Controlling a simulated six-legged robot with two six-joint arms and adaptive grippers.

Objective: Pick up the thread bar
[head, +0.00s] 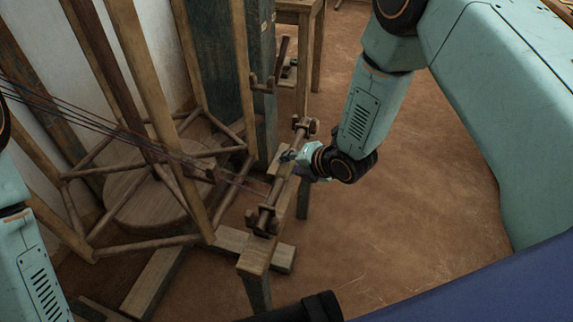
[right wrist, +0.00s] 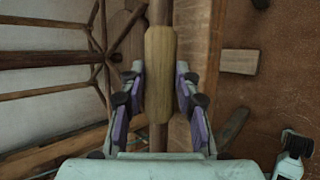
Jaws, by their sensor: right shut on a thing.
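The thread bar is a slim wooden rod with a thicker pale wooden grip (right wrist: 159,75) at its middle. In the right wrist view the grip stands upright between the fingers of my right gripper (right wrist: 159,88), which is shut on it. In the head view the thread bar (head: 273,190) lies along a wooden rail, between brackets at its near and far ends. My right gripper (head: 288,156) is at the middle of the bar and hides part of it. My left arm shows only at the left edge; its gripper is out of view.
A wooden reel frame (head: 150,110) with a round base (head: 150,196) stands left of the rail. Dark threads (head: 100,123) run from the left towards the bar. A near bracket (head: 262,221) and a far bracket (head: 304,126) sit on the rail. Brown floor is open at right.

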